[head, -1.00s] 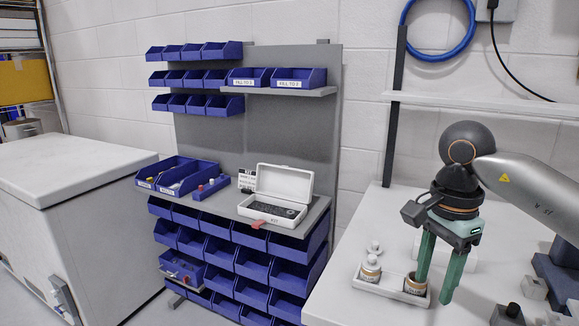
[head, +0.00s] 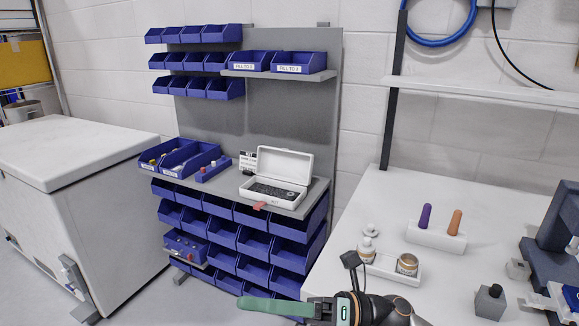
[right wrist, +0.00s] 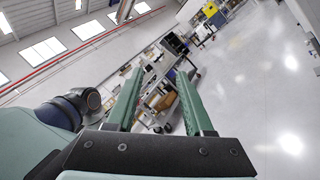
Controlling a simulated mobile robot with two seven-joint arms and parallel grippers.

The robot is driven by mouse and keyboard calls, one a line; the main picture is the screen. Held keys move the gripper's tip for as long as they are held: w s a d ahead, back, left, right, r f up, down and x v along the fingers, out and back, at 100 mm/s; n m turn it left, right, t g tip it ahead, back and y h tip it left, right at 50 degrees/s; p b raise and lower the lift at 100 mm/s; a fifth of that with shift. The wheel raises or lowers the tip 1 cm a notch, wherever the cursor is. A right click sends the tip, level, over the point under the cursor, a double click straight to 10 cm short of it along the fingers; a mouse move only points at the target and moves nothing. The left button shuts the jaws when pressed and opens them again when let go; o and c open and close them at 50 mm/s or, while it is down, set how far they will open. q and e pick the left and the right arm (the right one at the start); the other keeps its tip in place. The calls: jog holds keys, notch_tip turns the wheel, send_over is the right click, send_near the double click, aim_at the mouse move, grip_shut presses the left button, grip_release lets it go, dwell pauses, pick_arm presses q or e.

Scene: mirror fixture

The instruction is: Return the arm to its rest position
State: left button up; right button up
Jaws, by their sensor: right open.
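My right gripper (head: 278,307) is at the bottom middle of the head view, in front of the blue bin rack and beside the bench's left edge. Its green fingers point left. In the right wrist view its two fingers (right wrist: 160,95) stand apart with nothing between them, and the room and floor show beyond. My left gripper is in neither view.
The white bench (head: 450,285) holds a white tray (head: 385,268) with small jars and a white block (head: 437,236) with a purple and an orange peg. A rack of blue bins (head: 255,243) carries an open white case (head: 280,178). A white chest (head: 75,160) stands left.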

jog(key=w+d+f+m+t+h+p, duration=0.15)
jog(key=d+f+m+t+h, duration=0.6)
jog(key=m, duration=0.85)
jog(key=w+d+f+m+t+h+p, duration=0.1)
jog(key=w+d+f+m+t+h, duration=0.3)
jog(key=f+m+t, duration=0.9)
jog(key=s+d+f+m+g+h, duration=0.3)
jog(key=s+d+f+m+g, duration=0.1)
jog(key=s, duration=0.4)
jog(key=s+d+f+m+g+h+p, duration=0.1)
jog(key=s+d+f+m+g+h, duration=0.3)
jog(key=s+f+m, duration=0.5)
jog(key=shift+d+f+g, duration=0.15)
jog(key=shift+d+g, duration=0.65)
jog(key=shift+g, duration=0.15)
